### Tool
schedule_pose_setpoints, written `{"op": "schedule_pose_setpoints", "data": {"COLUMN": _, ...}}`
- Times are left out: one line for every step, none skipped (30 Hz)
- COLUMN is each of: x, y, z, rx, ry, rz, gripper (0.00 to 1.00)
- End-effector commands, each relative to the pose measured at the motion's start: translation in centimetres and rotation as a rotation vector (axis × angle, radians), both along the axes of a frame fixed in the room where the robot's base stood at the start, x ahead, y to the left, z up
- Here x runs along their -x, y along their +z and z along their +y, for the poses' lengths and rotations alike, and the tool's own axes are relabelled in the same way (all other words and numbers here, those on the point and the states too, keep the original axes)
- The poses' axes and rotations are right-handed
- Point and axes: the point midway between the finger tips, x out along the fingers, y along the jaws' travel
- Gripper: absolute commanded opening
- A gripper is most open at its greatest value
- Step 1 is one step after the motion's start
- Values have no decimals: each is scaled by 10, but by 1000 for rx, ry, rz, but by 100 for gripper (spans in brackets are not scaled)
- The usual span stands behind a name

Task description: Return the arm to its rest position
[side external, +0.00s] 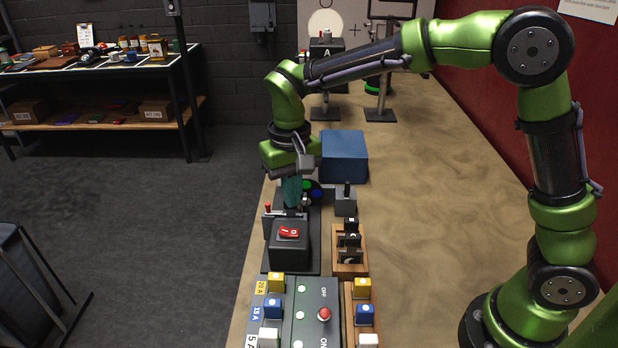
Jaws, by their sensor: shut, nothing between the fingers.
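My gripper (292,194) points down at the end of my green and black arm, over the far part of the dark button station (313,232) near the table's left edge. Its fingers are shut with nothing between them. They are partly hidden by the black box in front, and I cannot tell whether they touch anything below. A red rocker switch (289,233) tops that black box (290,250). Round green and blue buttons (311,190) show just right of the fingers.
A blue box (344,156) stands right behind my gripper. A grey block with a black lever (346,203) and a wooden rack (350,262) stand to the right. A switch panel (312,305) with yellow, blue and white blocks lies in front. The table's middle right (440,215) is clear.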

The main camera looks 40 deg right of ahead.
Motion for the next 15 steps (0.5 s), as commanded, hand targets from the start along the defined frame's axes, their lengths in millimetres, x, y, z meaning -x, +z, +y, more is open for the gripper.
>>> {"op": "schedule_pose_setpoints", "data": {"x": 0, "y": 1, "z": 0, "rx": 0, "ry": 0, "rz": -1, "gripper": 0}}
{"op": "schedule_pose_setpoints", "data": {"x": 0, "y": 1, "z": 0, "rx": 0, "ry": 0, "rz": -1, "gripper": 0}}
{"op": "schedule_pose_setpoints", "data": {"x": 0, "y": 1, "z": 0, "rx": 0, "ry": 0, "rz": -1, "gripper": 0}}
{"op": "schedule_pose_setpoints", "data": {"x": 0, "y": 1, "z": 0, "rx": 0, "ry": 0, "rz": -1, "gripper": 0}}
{"op": "schedule_pose_setpoints", "data": {"x": 0, "y": 1, "z": 0, "rx": 0, "ry": 0, "rz": -1, "gripper": 0}}
{"op": "schedule_pose_setpoints", "data": {"x": 0, "y": 1, "z": 0, "rx": 0, "ry": 0, "rz": -1, "gripper": 0}}
{"op": "schedule_pose_setpoints", "data": {"x": 0, "y": 1, "z": 0, "rx": 0, "ry": 0, "rz": -1, "gripper": 0}}
{"op": "schedule_pose_setpoints", "data": {"x": 0, "y": 1, "z": 0, "rx": 0, "ry": 1, "rz": -1, "gripper": 0}}
{"op": "schedule_pose_setpoints", "data": {"x": -1, "y": 1, "z": 0, "rx": 0, "ry": 9, "rz": -5, "gripper": 0}}
{"op": "schedule_pose_setpoints", "data": {"x": -2, "y": 0, "z": 0, "rx": -3, "ry": 17, "rz": -10, "gripper": 0}}
{"op": "schedule_pose_setpoints", "data": {"x": -1, "y": -3, "z": 1, "rx": -5, "ry": 30, "rz": -11, "gripper": 0}}
{"op": "schedule_pose_setpoints", "data": {"x": 4, "y": -9, "z": 0, "rx": -9, "ry": 44, "rz": -4, "gripper": 0}}
{"op": "schedule_pose_setpoints", "data": {"x": 8, "y": -10, "z": 0, "rx": -16, "ry": 55, "rz": -6, "gripper": 0}}
{"op": "schedule_pose_setpoints", "data": {"x": 13, "y": -8, "z": -2, "rx": -25, "ry": 64, "rz": -14, "gripper": 0}}
{"op": "schedule_pose_setpoints", "data": {"x": 20, "y": -4, "z": -6, "rx": -41, "ry": 72, "rz": -31, "gripper": 0}}
